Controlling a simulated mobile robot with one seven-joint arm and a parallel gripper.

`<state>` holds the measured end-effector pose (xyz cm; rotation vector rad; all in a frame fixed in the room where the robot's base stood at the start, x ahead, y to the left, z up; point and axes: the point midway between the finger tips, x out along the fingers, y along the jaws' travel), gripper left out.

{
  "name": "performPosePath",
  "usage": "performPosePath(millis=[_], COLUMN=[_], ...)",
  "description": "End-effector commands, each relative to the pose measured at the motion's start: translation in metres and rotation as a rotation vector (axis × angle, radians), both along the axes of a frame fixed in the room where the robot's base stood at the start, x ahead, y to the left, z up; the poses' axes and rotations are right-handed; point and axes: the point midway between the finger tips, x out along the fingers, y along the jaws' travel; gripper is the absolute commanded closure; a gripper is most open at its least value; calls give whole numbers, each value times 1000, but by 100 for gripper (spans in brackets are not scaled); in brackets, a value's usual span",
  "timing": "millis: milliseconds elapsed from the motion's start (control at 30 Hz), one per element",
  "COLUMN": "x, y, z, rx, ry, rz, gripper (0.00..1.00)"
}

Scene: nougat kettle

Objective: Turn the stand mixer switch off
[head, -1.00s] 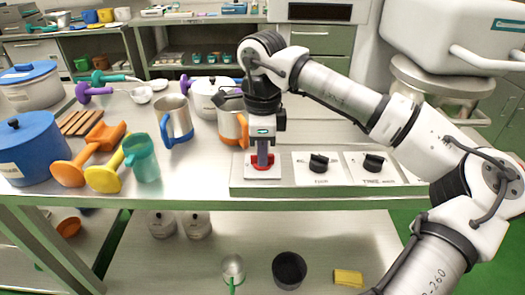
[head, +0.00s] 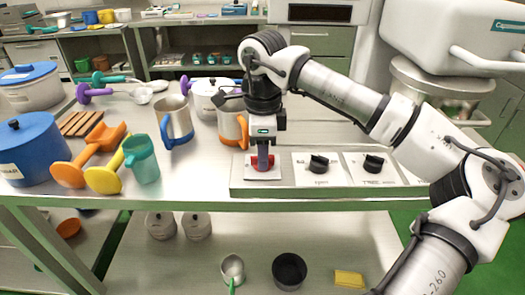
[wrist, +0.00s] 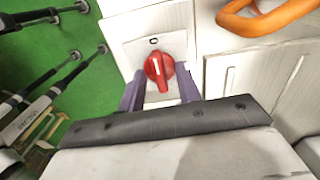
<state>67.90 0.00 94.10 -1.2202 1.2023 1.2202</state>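The red switch knob (wrist: 160,68) sits on a white plate (wrist: 140,50) with a "0" mark above it in the wrist view. Its white pointer line is a little off straight toward the mark. My gripper (wrist: 162,88) has one finger on each side of the knob's lower part, with visible gaps, so it looks open. In the head view my gripper (head: 263,165) points down at the red knob (head: 255,161), partly covering it. Whether the fingers touch the knob cannot be told. The stand mixer itself cannot be identified with certainty.
Two black knobs (head: 319,164) (head: 373,163) stand on the same panel, to the right. An orange-handled metal jug (head: 230,125) and a blue-handled jug (head: 175,122) stand close on the left. The counter behind the panel is partly clear.

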Motion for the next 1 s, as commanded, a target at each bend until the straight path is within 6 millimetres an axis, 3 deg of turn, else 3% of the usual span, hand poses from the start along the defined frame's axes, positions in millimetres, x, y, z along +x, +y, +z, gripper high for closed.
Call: performPosePath(millis=[167, 400, 600, 800, 1000], x=[0, 0, 0, 0, 0], y=[0, 1, 1, 0, 0], z=[24, 80, 118, 134, 136], rx=[-1, -1, 0, 0, 0], ry=[-3, -4, -2, 0, 0], rz=[-1, 0, 0, 1, 2], gripper=[66, 66, 66, 66, 66])
